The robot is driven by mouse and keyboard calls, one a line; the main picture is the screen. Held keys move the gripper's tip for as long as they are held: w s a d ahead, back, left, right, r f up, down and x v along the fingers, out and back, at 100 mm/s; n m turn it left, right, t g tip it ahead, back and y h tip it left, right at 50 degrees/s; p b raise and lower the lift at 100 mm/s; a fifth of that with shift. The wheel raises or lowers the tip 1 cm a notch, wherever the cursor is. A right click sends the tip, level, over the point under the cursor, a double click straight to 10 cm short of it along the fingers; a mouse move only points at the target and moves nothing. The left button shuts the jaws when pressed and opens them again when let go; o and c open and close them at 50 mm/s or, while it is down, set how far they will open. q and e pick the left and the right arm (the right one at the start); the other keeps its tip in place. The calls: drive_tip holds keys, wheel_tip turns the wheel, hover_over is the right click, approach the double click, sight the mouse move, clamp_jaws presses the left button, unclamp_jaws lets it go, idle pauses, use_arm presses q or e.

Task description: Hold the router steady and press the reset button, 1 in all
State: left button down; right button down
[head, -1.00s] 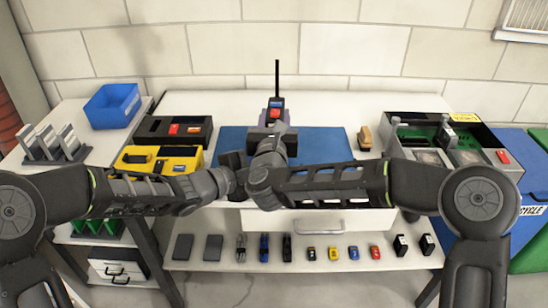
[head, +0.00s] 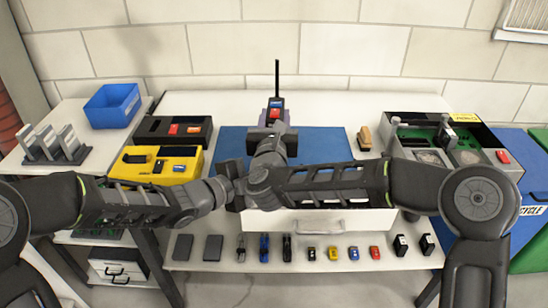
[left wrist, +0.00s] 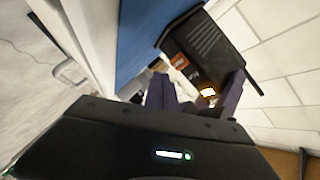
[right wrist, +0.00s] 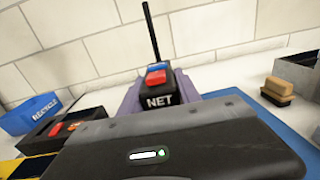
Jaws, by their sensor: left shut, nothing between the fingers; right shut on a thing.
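The router is a black box with a NET label and a tall black antenna. It stands upright at the back of the blue mat (head: 325,145) in the head view (head: 276,106). The right wrist view shows it too (right wrist: 159,99), with a red block and a blue patch on top. I cannot tell which part is the reset button. My right gripper (head: 276,124) is shut on the router, purple fingers at its sides. My left gripper (head: 232,168) is shut and empty, in front of the router and left of my right wrist. In the left wrist view its fingers (left wrist: 160,92) point toward the router (left wrist: 200,48), apart from it.
A black tray (head: 150,127) and a yellow case (head: 132,165) lie left of the mat. A brown-topped block (head: 364,138) and an open case of electronics (head: 398,150) lie right. A blue bin (head: 112,105) is at the back left. My forearms cross close together before the mat.

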use_arm(q)
drive_tip(key=shift+s+a, duration=0.1)
drive_tip(key=shift+s, duration=1.75)
use_arm(e)
drive_tip(key=c, duration=0.8)
unclamp_jaws()
drive_tip(key=shift+o, duration=0.2)
drive_tip(key=s, duration=0.7)
drive_tip(key=shift+s+a, duration=0.2)
drive_tip(key=shift+s, duration=0.05)
